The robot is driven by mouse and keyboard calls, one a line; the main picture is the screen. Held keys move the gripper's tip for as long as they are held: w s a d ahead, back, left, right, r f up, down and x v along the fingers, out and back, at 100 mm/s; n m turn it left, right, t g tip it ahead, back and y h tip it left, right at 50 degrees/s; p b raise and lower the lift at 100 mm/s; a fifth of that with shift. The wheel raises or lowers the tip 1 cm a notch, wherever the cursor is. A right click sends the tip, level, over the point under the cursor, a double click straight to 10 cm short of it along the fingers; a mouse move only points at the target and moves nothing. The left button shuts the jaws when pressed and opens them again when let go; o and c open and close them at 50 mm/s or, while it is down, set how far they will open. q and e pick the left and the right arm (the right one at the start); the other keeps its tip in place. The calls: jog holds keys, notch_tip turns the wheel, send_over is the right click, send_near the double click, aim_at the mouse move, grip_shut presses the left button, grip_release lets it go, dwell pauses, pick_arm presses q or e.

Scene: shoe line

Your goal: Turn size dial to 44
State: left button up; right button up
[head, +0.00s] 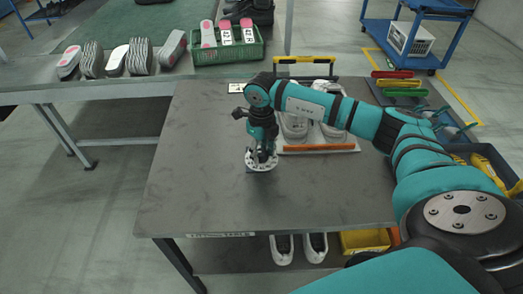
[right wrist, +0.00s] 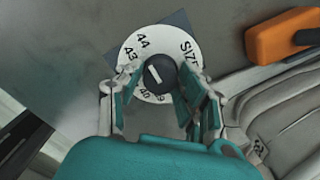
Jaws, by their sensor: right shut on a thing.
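The size dial is a round white disc (head: 251,164) with black numbers, low on the grey table. In the right wrist view the dial (right wrist: 134,70) shows 44, 43, 40 and part of the word SIZE. Its dark round knob (right wrist: 160,76) carries a short white mark that leans to the upper left, on the side of 43 and 44; the exact number is unclear. My right gripper (head: 262,155) reaches down from above. In the right wrist view its teal fingers (right wrist: 157,92) stand on both sides of the knob, shut on it. The fingers hide part of the dial. My left gripper is out of view.
A board with grey shoes (head: 296,128) and an orange front bar (head: 318,148) stands right behind the dial. Colored tools (head: 398,83) lie at the back right. The table's left and front (head: 205,190) are clear. A green crate (head: 240,52) is on the rear bench.

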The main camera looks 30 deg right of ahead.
aim_at(262, 152)
dwell(0.5)
jog(key=o, duration=1.2)
jog(key=shift+c, duration=0.2)
jog(key=shift+r, duration=0.15)
notch_tip(262, 152, up, 12)
jog(key=shift+f, duration=0.2)
